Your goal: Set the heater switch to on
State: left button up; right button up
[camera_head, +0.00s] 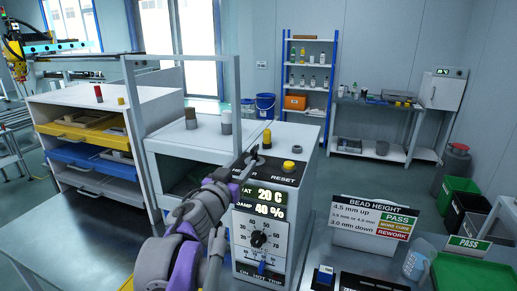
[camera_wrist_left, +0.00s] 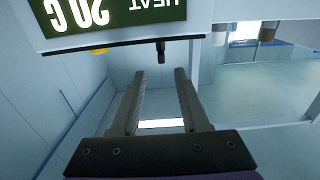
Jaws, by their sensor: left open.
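The control box (camera_head: 262,240) stands right of centre in the head view, with lit 20 C and 40 % readouts, a dial and a yellow button by the RESET label. The heater switch shows in the left wrist view as a small dark lever (camera_wrist_left: 160,50) sticking out past the panel edge. My left gripper (camera_head: 249,160) is at the upper left of the box and hides part of the top label. In the left wrist view its two fingers (camera_wrist_left: 161,80) are apart and empty, with the lever just beyond the tips. The lever's exact setting cannot be told.
A BEAD HEIGHT sign (camera_head: 375,222) stands to the right of the box. A drawer cabinet (camera_head: 95,115) with yellow and blue trays is at the left. A blue shelf rack (camera_head: 308,65) is at the back. Green and black bins are at the far right.

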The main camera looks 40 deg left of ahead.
aim_at(252, 152)
pick_arm(q)
jog(key=p+x, duration=0.2)
jog(key=x, duration=0.7)
jog(key=shift+w+a+r, duration=0.1)
jog(key=shift+w+a, duration=0.05)
jog(key=shift+a, duration=0.05)
jog(key=shift+w+a, duration=0.15)
jog(key=shift+w, duration=0.3)
pick_arm(e)
jog(key=r, duration=0.1)
jog(key=w+r, duration=0.1)
jog(key=r, duration=0.1)
jog(key=shift+w+a+r, duration=0.1)
jog(key=shift+r, duration=0.1)
pick_arm(q)
grip_shut()
